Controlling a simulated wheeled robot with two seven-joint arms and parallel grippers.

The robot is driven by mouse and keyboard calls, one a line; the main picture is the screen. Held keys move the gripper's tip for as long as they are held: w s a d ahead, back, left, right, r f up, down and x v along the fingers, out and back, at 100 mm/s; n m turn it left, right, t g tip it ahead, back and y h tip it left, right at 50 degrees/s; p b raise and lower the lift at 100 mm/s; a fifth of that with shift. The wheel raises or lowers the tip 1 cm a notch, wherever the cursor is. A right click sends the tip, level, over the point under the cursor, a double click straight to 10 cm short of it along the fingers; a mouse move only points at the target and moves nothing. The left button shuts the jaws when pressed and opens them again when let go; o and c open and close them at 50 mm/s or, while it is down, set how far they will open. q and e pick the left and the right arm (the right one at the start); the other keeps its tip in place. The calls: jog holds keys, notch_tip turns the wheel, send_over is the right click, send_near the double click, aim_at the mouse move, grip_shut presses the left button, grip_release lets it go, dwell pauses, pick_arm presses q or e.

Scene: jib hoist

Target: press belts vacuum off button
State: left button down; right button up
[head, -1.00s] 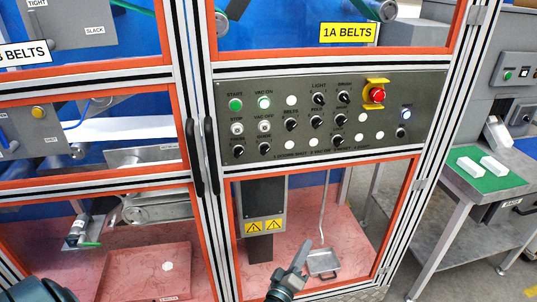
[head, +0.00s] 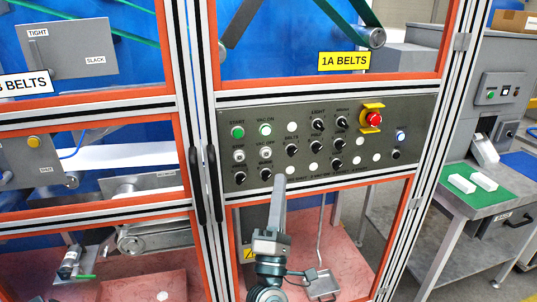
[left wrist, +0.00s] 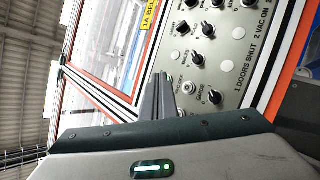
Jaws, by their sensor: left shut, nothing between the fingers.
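The control panel (head: 340,145) is a grey plate of labelled buttons and knobs. Its VAC OFF button (head: 265,153) is a small pale round button below the green-centred VAC ON button (head: 265,130) and right of the STOP button (head: 239,155). My left gripper (head: 280,181) is shut and empty, pointing up at the panel's lower edge, below and slightly right of VAC OFF. In the left wrist view the shut fingers (left wrist: 161,82) point toward the panel (left wrist: 225,60), which appears turned sideways. Contact with the panel cannot be told. My right gripper is not in view.
A red emergency stop (head: 373,119) with a yellow guard sits at the panel's upper right. Several black knobs surround the pale buttons. Door handles (head: 213,180) stand out left of the panel. A side table with a green mat (head: 468,196) is at the right.

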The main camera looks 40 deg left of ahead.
pick_arm(q)
jog(key=shift+s+r, duration=0.1)
jog(key=shift+r, duration=0.15)
jog(key=shift+a, duration=0.15)
jog(key=shift+w+a+b, duration=0.25)
jog(key=shift+w+a, duration=1.2)
jog(key=shift+a, duration=0.2)
jog(key=shift+w+a+b, duration=0.2)
jog(key=shift+w+a, duration=1.2)
jog(key=shift+a, duration=0.2)
jog(key=shift+w+a, duration=0.55)
jog(key=shift+a, duration=0.1)
dwell(1.1)
dwell(0.3)
jog(key=shift+s+d, duration=0.55)
jog(key=shift+d, duration=0.05)
jog(key=shift+s+d+p, duration=0.5)
jog(key=shift+s+d, duration=1.15)
jog(key=shift+d, duration=0.3)
